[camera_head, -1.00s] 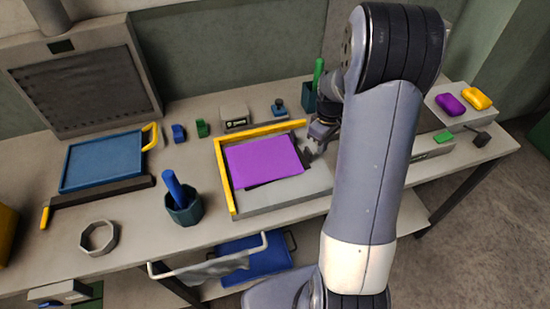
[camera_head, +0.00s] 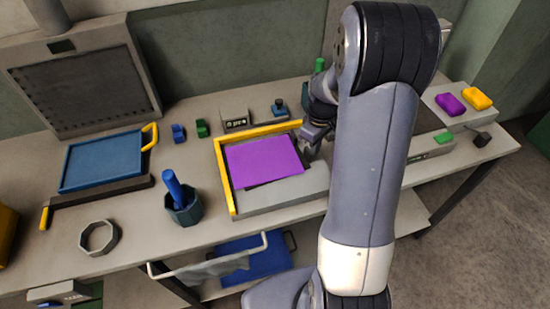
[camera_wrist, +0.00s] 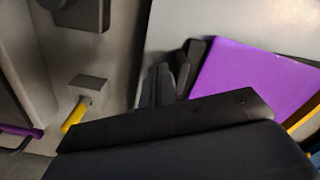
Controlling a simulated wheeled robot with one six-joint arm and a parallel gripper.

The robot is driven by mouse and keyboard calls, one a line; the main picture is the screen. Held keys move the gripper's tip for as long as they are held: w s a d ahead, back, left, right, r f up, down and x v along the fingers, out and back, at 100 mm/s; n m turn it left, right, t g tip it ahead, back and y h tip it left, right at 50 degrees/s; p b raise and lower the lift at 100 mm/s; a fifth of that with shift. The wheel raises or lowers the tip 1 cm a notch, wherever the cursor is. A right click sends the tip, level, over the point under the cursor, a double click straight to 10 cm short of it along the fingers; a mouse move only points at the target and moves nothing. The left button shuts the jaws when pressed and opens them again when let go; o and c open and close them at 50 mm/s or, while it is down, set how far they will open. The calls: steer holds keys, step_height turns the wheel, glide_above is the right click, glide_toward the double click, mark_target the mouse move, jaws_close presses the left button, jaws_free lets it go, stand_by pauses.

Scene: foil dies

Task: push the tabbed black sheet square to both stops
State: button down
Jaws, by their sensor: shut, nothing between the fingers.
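A purple sheet (camera_head: 262,162) lies on a pale plate (camera_head: 285,194) with yellow stops along its left side (camera_head: 224,185) and back edge (camera_head: 262,131). The black sheet (camera_head: 268,182) lies under the purple one. Only a thin dark strip shows at the front and right. My gripper (camera_head: 306,150) is shut and empty, low at the right edge of the sheets. In the wrist view my dark fingers (camera_wrist: 166,86) are beside a dark piece, apparently the black tab (camera_wrist: 197,50), next to the purple sheet (camera_wrist: 250,75). Whether they touch it I cannot tell.
A small grey device (camera_head: 235,118) and a blue-knobbed piece (camera_head: 280,107) stand behind the plate. A teal cup (camera_head: 186,208) stands to its left, with a blue tray (camera_head: 103,160) further left. Purple and yellow blocks (camera_head: 477,98) lie at far right.

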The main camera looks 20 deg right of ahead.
mark_target(305, 157)
steer(key=shift+a, duration=1.55)
steer(key=shift+d, duration=0.2)
steer(key=shift+d, duration=0.45)
step_height(305, 157, up, 8)
steer(key=p, duration=0.6)
steer(key=shift+r, duration=0.1)
